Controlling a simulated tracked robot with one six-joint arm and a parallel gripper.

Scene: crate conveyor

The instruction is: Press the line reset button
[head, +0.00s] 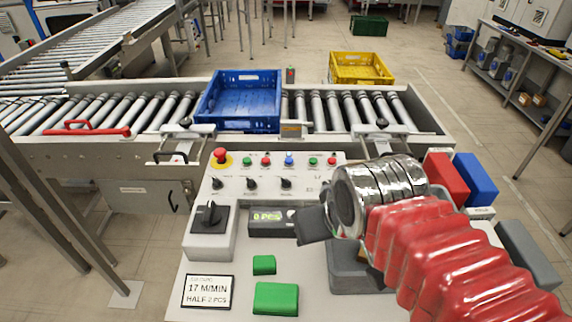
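The control panel (232,172) stands in front of me in the head view. Its top row holds a red mushroom button (221,154) on a yellow disc, then a green button (247,161), a red button (266,160), a blue button (289,160), another green button (313,161) and another red button (331,161). The labels are too small to read, so I cannot tell which is line reset. My gripper (313,225) is right of the lit display (268,218), below the button row and apart from it. Only a dark finger part shows; my wrist hides the rest.
Black knobs (251,183) sit under the buttons, with a big rotary switch (210,216) at left. Green blocks (276,298) and a card (208,291) lie in front. Red (446,178) and blue (475,180) blocks stand right. A blue crate (240,98) is on the conveyor behind.

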